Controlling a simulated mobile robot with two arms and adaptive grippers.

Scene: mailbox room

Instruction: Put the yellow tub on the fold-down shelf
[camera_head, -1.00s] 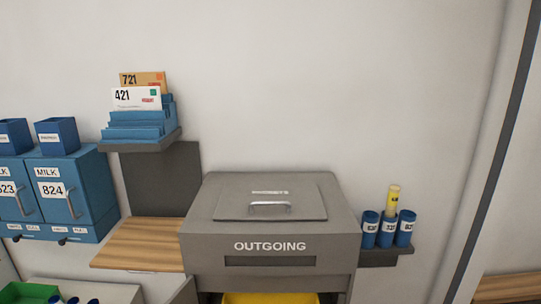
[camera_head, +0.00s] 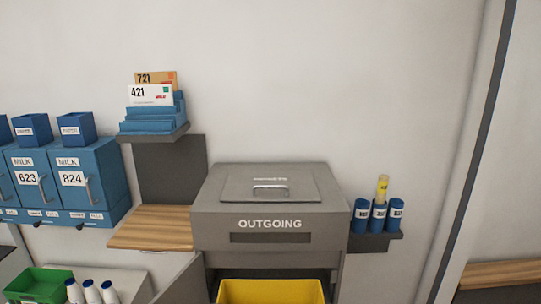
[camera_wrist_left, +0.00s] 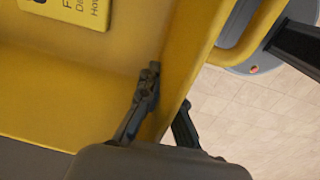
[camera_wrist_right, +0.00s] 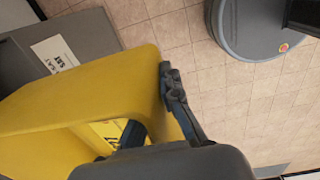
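The yellow tub (camera_head: 270,291) shows at the bottom of the head view, in front of the open lower part of the grey OUTGOING box. The wooden fold-down shelf (camera_head: 155,228) is down and bare, left of that box. In the left wrist view, my left gripper (camera_wrist_left: 166,110) has one finger inside the tub and one outside, closed on the tub's wall (camera_wrist_left: 190,60). In the right wrist view, my right gripper (camera_wrist_right: 155,115) likewise has the wall of the tub (camera_wrist_right: 120,70) between its fingers. Neither gripper shows in the head view. The tub's bottom is hidden.
The OUTGOING box (camera_head: 269,212) has an open door (camera_head: 180,282) on its left. A letter rack (camera_head: 150,120) hangs above the shelf. Blue MILK boxes (camera_head: 70,180) are at left. A green crate (camera_head: 38,282) and white bottles (camera_head: 90,292) stand below. Blue tubes (camera_head: 378,215) sit at right.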

